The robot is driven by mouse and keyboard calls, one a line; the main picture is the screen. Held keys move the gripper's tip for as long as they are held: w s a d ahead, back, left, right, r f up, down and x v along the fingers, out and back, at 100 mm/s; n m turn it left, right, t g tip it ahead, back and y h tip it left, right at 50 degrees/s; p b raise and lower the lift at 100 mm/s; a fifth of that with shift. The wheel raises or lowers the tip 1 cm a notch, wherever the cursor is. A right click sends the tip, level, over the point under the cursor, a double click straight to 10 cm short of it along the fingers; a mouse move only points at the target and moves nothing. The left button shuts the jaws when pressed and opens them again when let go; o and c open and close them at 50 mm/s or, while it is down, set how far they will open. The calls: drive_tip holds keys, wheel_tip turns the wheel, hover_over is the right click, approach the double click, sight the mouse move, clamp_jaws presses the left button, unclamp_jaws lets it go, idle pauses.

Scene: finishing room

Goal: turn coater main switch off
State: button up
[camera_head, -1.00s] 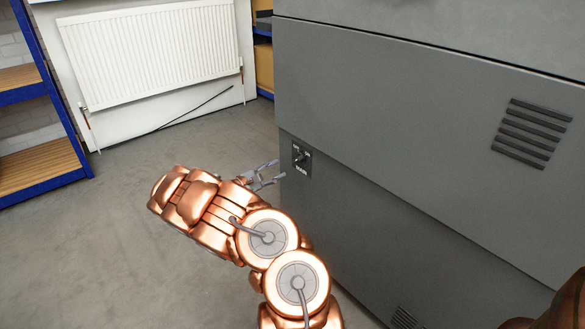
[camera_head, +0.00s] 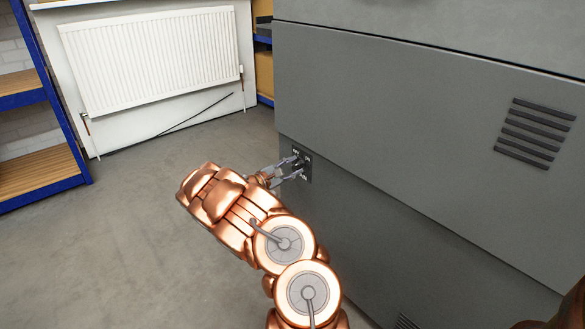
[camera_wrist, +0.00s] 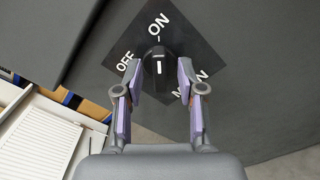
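The coater main switch (camera_wrist: 157,60) is a black rotary knob on a black plate (camera_wrist: 185,42) lettered ON, OFF and MAIN. The plate is on the grey coater cabinet (camera_head: 400,110). The knob's white mark lines up with ON in the wrist view. My gripper (camera_wrist: 159,78) is open, with one finger on each side of the knob. Gaps show between the finger pads and the knob, so it is not gripped. In the head view my gripper (camera_head: 290,167) is at the switch plate (camera_head: 305,163), partly covering it.
A white radiator (camera_head: 150,60) is on the back wall, with a dark thin rod or cable (camera_head: 195,116) below it. A blue shelf unit with wooden boards (camera_head: 40,168) stands at the left. The grey floor (camera_head: 130,240) between is clear.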

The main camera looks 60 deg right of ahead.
clamp_jaws()
drive_tip(key=shift+n+p, duration=0.35)
drive_tip(key=shift+n, duration=0.05)
drive_tip(key=n+p, duration=0.3)
drive_tip(key=n, duration=0.1)
drive_tip(key=shift+w+r+n, duration=0.1)
drive_tip(key=shift+r+n, duration=0.05)
drive_tip(key=shift+n, duration=0.25)
drive_tip(key=n+p, duration=0.2)
drive_tip(key=n, duration=0.1)
drive_tip(key=shift+n+p, duration=0.3)
drive_tip(key=shift+n, duration=0.1)
drive_tip(key=n+p, duration=0.2)
drive_tip(key=n, duration=0.2)
drive_tip(key=n+p, duration=0.2)
drive_tip(key=n, duration=0.2)
drive_tip(key=shift+n, duration=0.4)
drive_tip(key=shift+o, duration=0.4)
unclamp_jaws()
